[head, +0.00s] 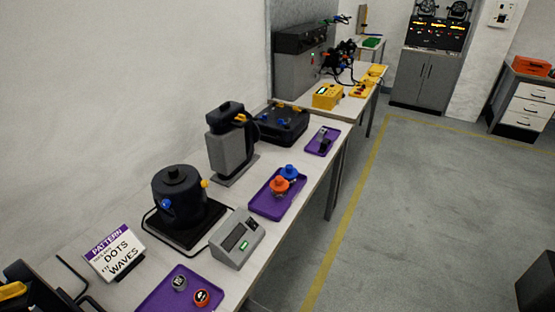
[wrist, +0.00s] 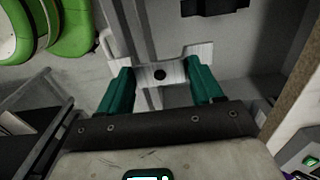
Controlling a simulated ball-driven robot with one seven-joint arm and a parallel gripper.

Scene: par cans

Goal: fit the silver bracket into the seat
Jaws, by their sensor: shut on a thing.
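In the wrist view, my gripper (wrist: 161,76) has two teal fingers shut on the silver bracket (wrist: 180,68). The bracket is a bright metal plate with a round dark hole in its middle and raised ends. It spans the space between the fingertips, and the fingers cover part of its sides. A grey panel or housing lies beyond it, with a black notched part (wrist: 214,5) at the top edge. I cannot tell whether that part is the seat, or whether the bracket touches the panel. The head view does not show my gripper or the bracket.
In the wrist view, green rounded objects (wrist: 22,28) are at upper left and a brown edge (wrist: 292,80) is at right. In the head view, a long bench holds purple trays (head: 265,208), a black pot (head: 179,190) and a grey meter (head: 237,238).

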